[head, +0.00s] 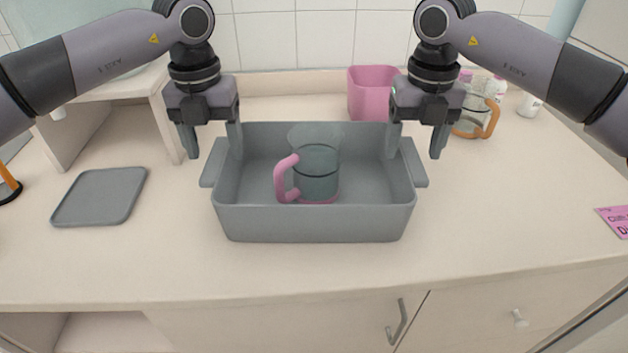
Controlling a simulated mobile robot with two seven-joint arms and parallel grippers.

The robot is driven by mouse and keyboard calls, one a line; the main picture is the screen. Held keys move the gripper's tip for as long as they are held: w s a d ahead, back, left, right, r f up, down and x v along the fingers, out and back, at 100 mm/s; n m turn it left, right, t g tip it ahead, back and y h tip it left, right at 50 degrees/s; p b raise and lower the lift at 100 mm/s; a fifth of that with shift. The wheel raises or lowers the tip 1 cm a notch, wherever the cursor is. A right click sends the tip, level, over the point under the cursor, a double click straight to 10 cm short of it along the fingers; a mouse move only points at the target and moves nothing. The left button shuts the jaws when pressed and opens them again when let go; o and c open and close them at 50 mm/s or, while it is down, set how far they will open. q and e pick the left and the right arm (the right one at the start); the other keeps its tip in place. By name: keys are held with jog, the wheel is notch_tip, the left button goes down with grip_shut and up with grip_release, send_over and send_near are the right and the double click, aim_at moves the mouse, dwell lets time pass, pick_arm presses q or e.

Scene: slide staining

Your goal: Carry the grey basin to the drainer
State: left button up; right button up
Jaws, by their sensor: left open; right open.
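The grey basin (314,224) stands on the counter in the middle of the head view, with a side handle at each end. A glass jug with a pink handle (288,180) stands inside it. My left gripper (212,150) is open at the basin's left end, one finger over the inside of the wall and one outside. My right gripper (415,150) is open at the right end in the same way. I cannot tell whether the fingers touch the basin. I cannot identify a drainer for certain; a flat grey tray (100,197) lies to the left.
A pink container (368,95) stands behind the basin. A glass jug with an orange handle (470,125) and white bottles (495,85) stand at the back right. A pink card (612,221) lies at the right edge. The counter (500,215) right of the basin is clear.

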aim_at(218, 156)
pick_arm(q)
jog(key=shift+f, duration=1.75)
pick_arm(e)
jog(key=shift+f, duration=1.75)
pick_arm(q)
grip_shut()
pick_arm(e)
grip_shut()
pick_arm(q)
jog(key=shift+r, duration=0.1)
pick_arm(e)
jog(key=shift+r, duration=0.1)
